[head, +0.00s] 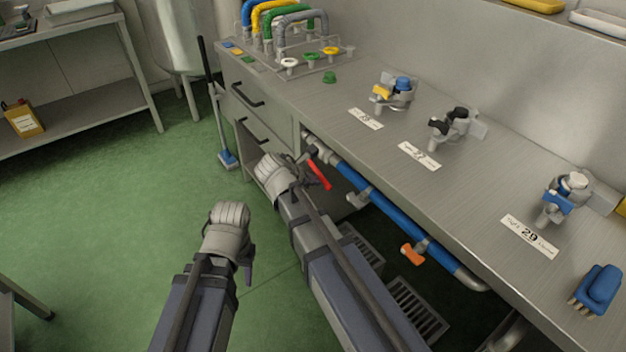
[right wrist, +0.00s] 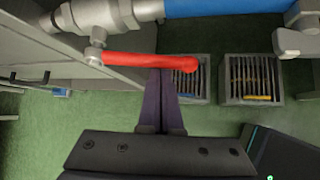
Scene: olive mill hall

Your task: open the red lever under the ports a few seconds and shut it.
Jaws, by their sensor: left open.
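The red lever (head: 319,174) sits on a metal valve at the left end of the blue pipe under the bench edge. In the right wrist view the red lever (right wrist: 150,60) runs nearly parallel to the pipe, its free end to the right. My right gripper (right wrist: 167,72) has its dark fingers together, tips right at the lever's underside in the picture; I cannot tell if they touch it. In the head view my right gripper (head: 300,184) is beside the lever. My left gripper (head: 247,268) is open and empty over the green floor, apart from the pipe.
The blue pipe (head: 385,212) also carries a grey handle (head: 358,199) and an orange handle (head: 412,254). Several labelled ports, one marked 29 (head: 565,195), stand on the steel bench (head: 470,195). Floor grates (head: 415,310) lie below. A squeegee (head: 228,160) leans at the bench's left end.

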